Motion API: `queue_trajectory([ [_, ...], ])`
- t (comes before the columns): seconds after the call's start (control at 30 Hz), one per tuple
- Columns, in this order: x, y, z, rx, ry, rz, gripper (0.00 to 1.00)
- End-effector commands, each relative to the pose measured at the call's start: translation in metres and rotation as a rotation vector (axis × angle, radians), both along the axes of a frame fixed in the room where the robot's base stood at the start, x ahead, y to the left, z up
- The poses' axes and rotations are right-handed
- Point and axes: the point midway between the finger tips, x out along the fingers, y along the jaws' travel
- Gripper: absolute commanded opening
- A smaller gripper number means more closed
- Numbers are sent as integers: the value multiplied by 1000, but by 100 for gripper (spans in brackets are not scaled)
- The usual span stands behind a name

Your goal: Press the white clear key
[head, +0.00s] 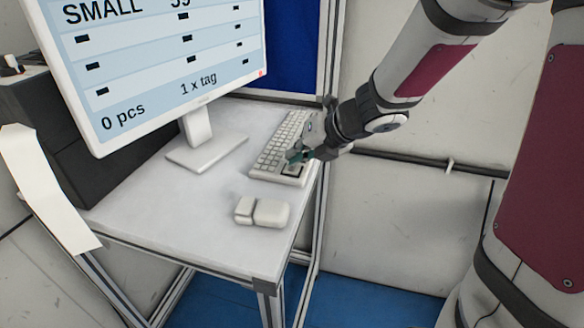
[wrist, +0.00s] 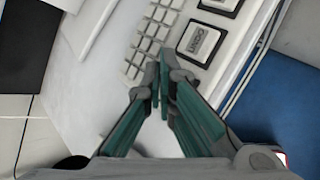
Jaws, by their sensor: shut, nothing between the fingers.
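The white keyboard (head: 272,152) lies along the right side of the table, and part of it fills the top of the wrist view (wrist: 150,38). A large white key in a black frame (wrist: 199,42) has dark lettering I cannot read surely. A second black-framed key (wrist: 219,4) is cut by the top edge. I cannot tell which is the clear key. My gripper (head: 295,157), with green fingers, is over the keyboard's near end. In the wrist view its closed fingertips (wrist: 160,70) are empty and appear just below and left of the fully visible large key. Contact cannot be told.
A monitor (head: 165,65) on a white stand (head: 205,150) is left of the keyboard. A dark box (head: 105,150) with a paper strip (head: 45,190) is at left. The table (head: 150,205) has clear room in front.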

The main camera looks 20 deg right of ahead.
Motion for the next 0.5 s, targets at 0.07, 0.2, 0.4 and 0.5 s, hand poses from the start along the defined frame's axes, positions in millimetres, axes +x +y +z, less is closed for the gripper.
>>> queue_trajectory([
  [0.07,0,0,0,0,0,0,0],
  [0.2,0,0,-2,0,0,0,0],
  [0.4,0,0,-4,0,0,0,0],
  [0.5,0,0,-5,0,0,0,0],
])
